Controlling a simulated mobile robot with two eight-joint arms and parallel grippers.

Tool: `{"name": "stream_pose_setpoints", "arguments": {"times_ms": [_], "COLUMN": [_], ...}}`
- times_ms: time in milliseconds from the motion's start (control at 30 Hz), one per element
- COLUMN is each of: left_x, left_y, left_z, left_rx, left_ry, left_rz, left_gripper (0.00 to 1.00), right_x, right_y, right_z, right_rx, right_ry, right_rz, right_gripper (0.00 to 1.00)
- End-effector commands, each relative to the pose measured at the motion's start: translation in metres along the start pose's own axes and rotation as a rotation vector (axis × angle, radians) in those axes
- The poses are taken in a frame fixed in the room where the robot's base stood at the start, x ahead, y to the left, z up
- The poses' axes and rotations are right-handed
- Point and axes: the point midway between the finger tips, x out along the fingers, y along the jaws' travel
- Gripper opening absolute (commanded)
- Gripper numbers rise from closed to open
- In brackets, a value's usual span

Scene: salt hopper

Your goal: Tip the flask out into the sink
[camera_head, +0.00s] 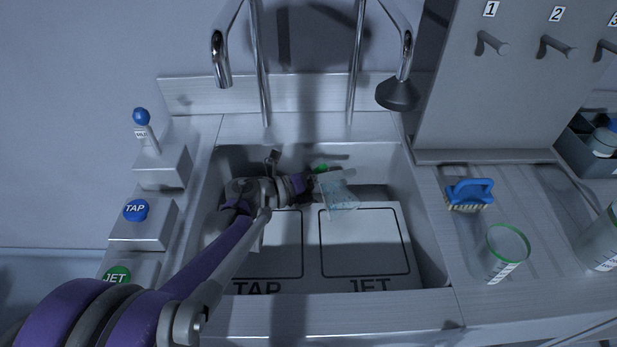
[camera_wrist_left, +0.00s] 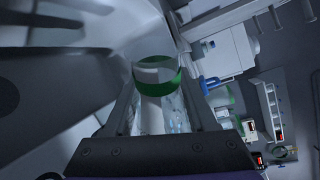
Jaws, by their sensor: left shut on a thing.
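The flask (camera_head: 338,190) is clear glass with a green band and is over the sink, tilted well away from upright. My left gripper (camera_head: 312,180) is shut on it near the green band. In the left wrist view the flask's green band (camera_wrist_left: 157,86) shows between the two fingers (camera_wrist_left: 160,110). I cannot tell whether liquid is in it or running out. The sink (camera_head: 425,255) is a grey basin with white panels marked TAP and JET on its floor. My right gripper is not in view.
Two metal spouts (camera_head: 222,62) (camera_head: 398,92) hang over the sink's back. TAP (camera_head: 136,210) and JET (camera_head: 117,276) buttons stand left. A blue brush (camera_head: 470,192) and a green-rimmed beaker (camera_head: 507,250) stand on the right counter. A pegboard (camera_head: 520,100) rises behind.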

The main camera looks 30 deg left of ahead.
Motion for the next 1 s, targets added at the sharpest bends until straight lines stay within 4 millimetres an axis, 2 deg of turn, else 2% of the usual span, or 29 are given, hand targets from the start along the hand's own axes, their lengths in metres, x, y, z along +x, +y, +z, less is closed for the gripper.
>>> {"name": "stream_pose_setpoints", "arguments": {"times_ms": [233, 567, 700, 833, 1000], "left_x": [-0.001, -0.004, -0.001, -0.001, 0.001], "left_y": [-0.004, -0.019, -0.013, -0.029, -0.021], "left_z": [0.003, 0.015, 0.001, -0.001, -0.012], "left_rx": [0.113, 0.501, 0.664, 0.819, 0.982], "left_ry": [-0.007, -0.034, -0.044, -0.055, -0.066], "left_rz": [0.021, 0.099, 0.132, 0.162, 0.197], "left_gripper": [0.0, 0.0, 0.0, 0.0, 0.0], "right_x": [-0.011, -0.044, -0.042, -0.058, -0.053], "right_y": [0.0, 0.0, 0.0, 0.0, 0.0], "right_z": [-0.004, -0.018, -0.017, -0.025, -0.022], "right_rx": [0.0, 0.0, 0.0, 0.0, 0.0], "right_ry": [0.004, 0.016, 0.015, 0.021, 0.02], "right_rz": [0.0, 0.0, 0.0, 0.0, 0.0], "right_gripper": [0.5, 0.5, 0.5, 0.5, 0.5]}}
